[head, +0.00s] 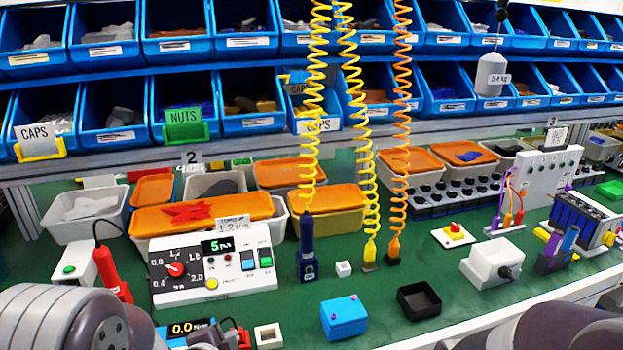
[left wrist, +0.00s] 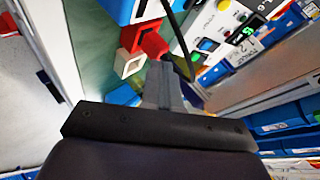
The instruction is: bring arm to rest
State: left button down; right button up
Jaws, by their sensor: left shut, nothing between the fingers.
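The white control panel (head: 212,268) stands on the green bench at left of centre. Its rotary switch (head: 176,270) has a red knob on a numbered dial, and its green display reads 5. The panel also shows tilted at the top of the left wrist view (left wrist: 222,22). My left gripper (left wrist: 166,76) is shut and empty in the left wrist view, apart from the panel. My left arm (head: 65,318) enters the head view at the lower left. Part of my right arm (head: 560,326) shows at the lower right; its gripper is out of view.
A small white block (head: 268,336) and a blue box (head: 344,317) sit near the front edge. A black tray (head: 418,301) lies to their right. Coiled cables (head: 313,110) hang at centre. Blue bins (head: 112,140) fill the back shelves.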

pick_arm(q)
jog(key=s+n+g, duration=0.1)
jog(key=s+n, duration=0.1)
jog(key=s+a+n+g+y, duration=0.1)
jog(key=s+n+g, duration=0.1)
jog(key=n, duration=0.1)
jog(key=s+a+n+g, duration=0.1)
jog(key=s+n, duration=0.1)
jog(key=n, duration=0.1)
jog(key=shift+s+a+f+g+y, duration=0.1)
jog(key=shift+s+a+g+y, duration=0.1)
jog(key=shift+s+g+y, duration=0.15)
jog(key=s+n+g, duration=0.5)
jog(key=s+n, duration=0.1)
jog(key=s, duration=0.4)
notch_tip(320, 180, up, 12)
jog(key=p, duration=1.2)
jog(key=shift+w+d+p, duration=0.15)
jog(key=shift+d+p, duration=0.05)
jog(key=shift+p, duration=0.1)
